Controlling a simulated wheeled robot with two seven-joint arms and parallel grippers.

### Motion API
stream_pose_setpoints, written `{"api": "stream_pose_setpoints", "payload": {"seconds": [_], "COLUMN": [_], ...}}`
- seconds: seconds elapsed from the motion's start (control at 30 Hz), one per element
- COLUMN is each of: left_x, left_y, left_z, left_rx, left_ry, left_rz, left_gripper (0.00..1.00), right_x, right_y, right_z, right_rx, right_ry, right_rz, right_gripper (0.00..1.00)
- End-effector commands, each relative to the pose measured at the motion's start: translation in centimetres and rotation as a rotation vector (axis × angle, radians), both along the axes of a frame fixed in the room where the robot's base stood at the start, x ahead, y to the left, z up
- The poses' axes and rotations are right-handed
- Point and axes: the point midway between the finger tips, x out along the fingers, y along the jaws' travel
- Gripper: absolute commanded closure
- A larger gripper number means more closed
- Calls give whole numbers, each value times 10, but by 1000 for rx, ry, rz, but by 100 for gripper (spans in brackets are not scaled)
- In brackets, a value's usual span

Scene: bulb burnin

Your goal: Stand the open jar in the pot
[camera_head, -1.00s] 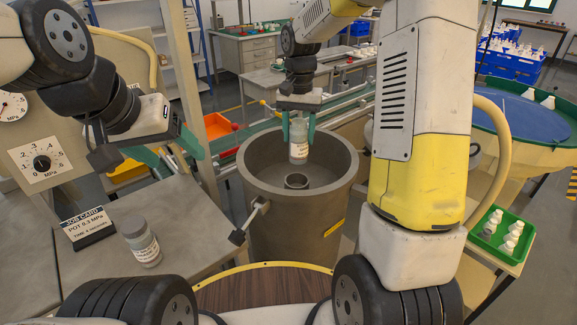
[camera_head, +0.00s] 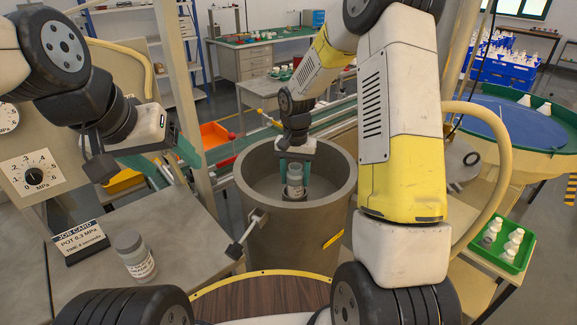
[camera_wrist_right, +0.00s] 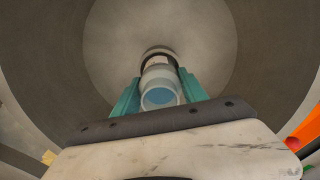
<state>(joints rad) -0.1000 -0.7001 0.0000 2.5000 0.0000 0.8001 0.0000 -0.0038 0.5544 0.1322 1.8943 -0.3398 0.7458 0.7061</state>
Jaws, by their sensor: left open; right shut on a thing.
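The pot (camera_head: 258,225) is a large grey open cylinder at the middle of the head view. My right gripper (camera_head: 294,182) reaches down inside it and is shut on the open jar (camera_head: 295,183), a clear jar with a pale label, held upright. In the right wrist view the jar's open mouth (camera_wrist_right: 160,97) shows blue inside, between the teal fingers of my right gripper (camera_wrist_right: 160,95). A ring-shaped holder (camera_wrist_right: 158,52) shows just beyond the jar on the pot's floor; whether they touch is hidden. My left gripper (camera_head: 172,160) is open and empty above the left bench.
A second jar with a grey lid (camera_head: 135,256) stands on the left bench (camera_head: 185,225) near a job card (camera_head: 80,240) reading "POT 0.3 MPa". A pressure dial (camera_head: 38,176) is behind. A green tray (camera_head: 502,243) of small white bottles lies at right.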

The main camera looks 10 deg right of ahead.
Motion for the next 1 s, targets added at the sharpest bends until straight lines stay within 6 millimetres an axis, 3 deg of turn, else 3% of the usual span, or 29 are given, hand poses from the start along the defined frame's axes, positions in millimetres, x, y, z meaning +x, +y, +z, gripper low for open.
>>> {"api": "stream_pose_setpoints", "payload": {"seconds": [0.37, 0.4, 0.47, 0.83, 1.0], "left_x": [0, 0, 0, 0, 0], "left_y": [0, 0, 0, 0, 0], "left_z": [0, 0, 0, 0, 0], "left_rx": [0, 0, 0, 0, 0], "left_ry": [0, 0, 0, 0, 0], "left_rz": [0, 0, 0, 0, 0], "left_gripper": [31, 31, 31, 31, 31], "right_x": [0, 0, 0, 0, 1], "right_y": [0, 0, 0, 0, 0], "right_z": [-5, -5, -5, -2, 19], "right_rx": [0, 0, 0, 1, 0], "right_ry": [0, 0, 0, -1, -5], "right_rz": [1, 1, 0, 0, -2], "right_gripper": [100, 42, 30, 28, 28]}}
